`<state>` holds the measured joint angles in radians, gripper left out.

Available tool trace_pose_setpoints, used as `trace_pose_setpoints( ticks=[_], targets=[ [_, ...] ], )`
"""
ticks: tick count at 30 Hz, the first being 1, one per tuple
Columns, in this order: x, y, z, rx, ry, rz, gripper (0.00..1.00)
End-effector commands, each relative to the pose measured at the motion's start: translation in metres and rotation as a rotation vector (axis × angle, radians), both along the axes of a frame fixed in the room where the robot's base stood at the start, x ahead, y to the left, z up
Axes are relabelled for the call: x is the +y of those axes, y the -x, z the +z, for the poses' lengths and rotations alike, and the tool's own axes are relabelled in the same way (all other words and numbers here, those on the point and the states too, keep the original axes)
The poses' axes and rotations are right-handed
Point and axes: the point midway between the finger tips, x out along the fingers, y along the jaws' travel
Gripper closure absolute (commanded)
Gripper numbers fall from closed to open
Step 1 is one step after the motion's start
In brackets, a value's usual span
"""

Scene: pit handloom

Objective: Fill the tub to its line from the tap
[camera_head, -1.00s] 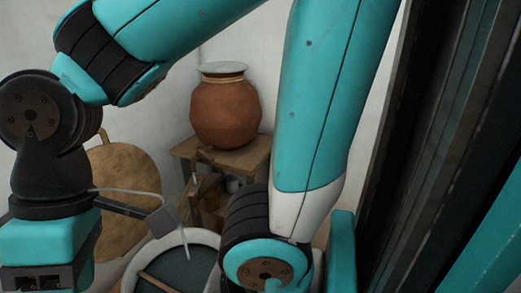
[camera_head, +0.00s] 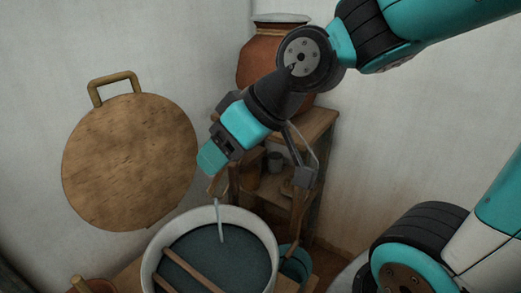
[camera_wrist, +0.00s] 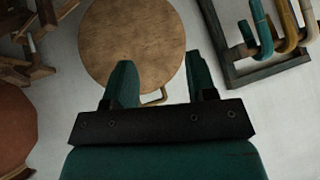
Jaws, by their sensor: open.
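A round tub with a pale rim (camera_head: 264,232) stands low in the head view, holding dark blue-grey liquid. Two wooden sticks (camera_head: 190,268) lie across its inside. A small brassy piece, possibly the tap (camera_head: 217,186), shows just above the tub. A thin pale streak (camera_head: 220,222), which looks like running water, drops from it to the liquid. I cannot make out a fill line. My gripper (camera_head: 207,168) is open and empty above the tub's far side, close to the brassy piece. Its two teal fingers (camera_wrist: 159,82) are apart in the wrist view, with nothing between them.
A round wooden disc (camera_head: 130,160) with a handle is against the wall at left; it also shows in the wrist view (camera_wrist: 132,40). A clay pot (camera_head: 262,62) stands on a wooden stand (camera_head: 318,122). A teal bucket (camera_head: 297,264) stands right of the tub. Hooked canes (camera_wrist: 262,30) hang on a rack.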

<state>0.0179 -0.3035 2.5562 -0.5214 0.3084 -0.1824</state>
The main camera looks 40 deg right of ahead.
Motion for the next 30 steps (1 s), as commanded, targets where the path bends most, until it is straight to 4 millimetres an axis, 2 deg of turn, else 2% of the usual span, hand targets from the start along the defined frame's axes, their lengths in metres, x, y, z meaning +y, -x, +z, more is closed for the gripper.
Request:
trace_pose_setpoints(
  ticks=[1,6,12,18,21,26,30],
  targets=[
    [-0.012,-0.015,-0.038,-0.071,-0.014,-0.05,0.48],
    [-0.058,-0.057,-0.076,-0.331,-0.025,-0.202,0.48],
    [-0.126,-0.086,-0.113,-0.629,0.032,-0.392,0.48],
    [-0.185,-0.089,-0.132,-0.854,0.123,-0.548,0.48],
    [-0.202,-0.087,-0.133,-0.92,0.159,-0.595,0.48],
    [-0.214,-0.087,-0.13,-0.964,0.185,-0.627,0.48],
    [-0.216,-0.096,-0.125,-0.964,0.183,-0.629,0.48]
  ],
)
